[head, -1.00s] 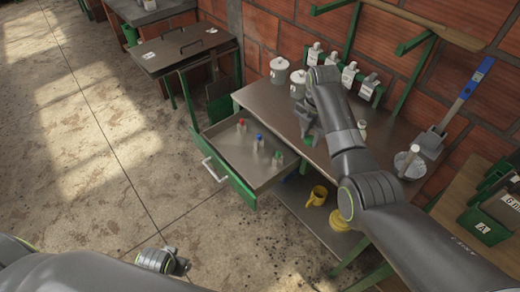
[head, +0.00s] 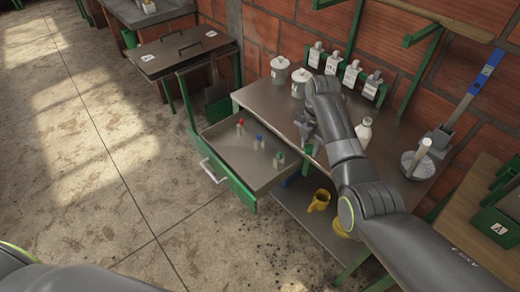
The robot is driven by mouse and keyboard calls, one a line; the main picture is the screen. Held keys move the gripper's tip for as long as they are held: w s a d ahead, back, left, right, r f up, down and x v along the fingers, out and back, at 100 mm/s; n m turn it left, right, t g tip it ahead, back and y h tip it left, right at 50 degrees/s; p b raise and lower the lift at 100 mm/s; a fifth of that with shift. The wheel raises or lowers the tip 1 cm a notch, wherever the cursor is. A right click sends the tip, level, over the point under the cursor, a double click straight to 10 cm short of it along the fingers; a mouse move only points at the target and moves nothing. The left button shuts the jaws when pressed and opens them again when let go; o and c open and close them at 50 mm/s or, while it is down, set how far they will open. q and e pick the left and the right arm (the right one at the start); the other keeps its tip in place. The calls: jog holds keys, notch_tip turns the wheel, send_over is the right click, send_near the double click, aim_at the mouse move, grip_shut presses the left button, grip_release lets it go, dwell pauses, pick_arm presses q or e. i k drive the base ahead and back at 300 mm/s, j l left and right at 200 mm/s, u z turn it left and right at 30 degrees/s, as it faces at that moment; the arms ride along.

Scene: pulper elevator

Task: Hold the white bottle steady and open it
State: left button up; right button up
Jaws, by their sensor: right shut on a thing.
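A white bottle (head: 364,131) stands upright on the dark workbench top, right of my right forearm. My left gripper is out of view; only part of my left arm shows at the bottom left.
An open drawer (head: 214,134) holds small bottles with red, blue and green caps. White canisters (head: 279,68) and tagged bottles stand along the brick wall. Right are a grey pot (head: 419,166) and a blue-handled tool (head: 480,75). Yellow mugs (head: 319,201) sit below. Floor at left is clear.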

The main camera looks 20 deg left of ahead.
aim_at(363, 132)
jog(key=i+j, duration=0.2)
jog(key=j, duration=0.15)
jog(key=i+j, duration=0.2)
jog(key=j, duration=0.2)
jog(key=i+j, duration=0.45)
jog(key=j, duration=0.3)
jog(key=i+j, duration=0.2)
jog(key=j, duration=0.15)
jog(key=z, duration=0.05)
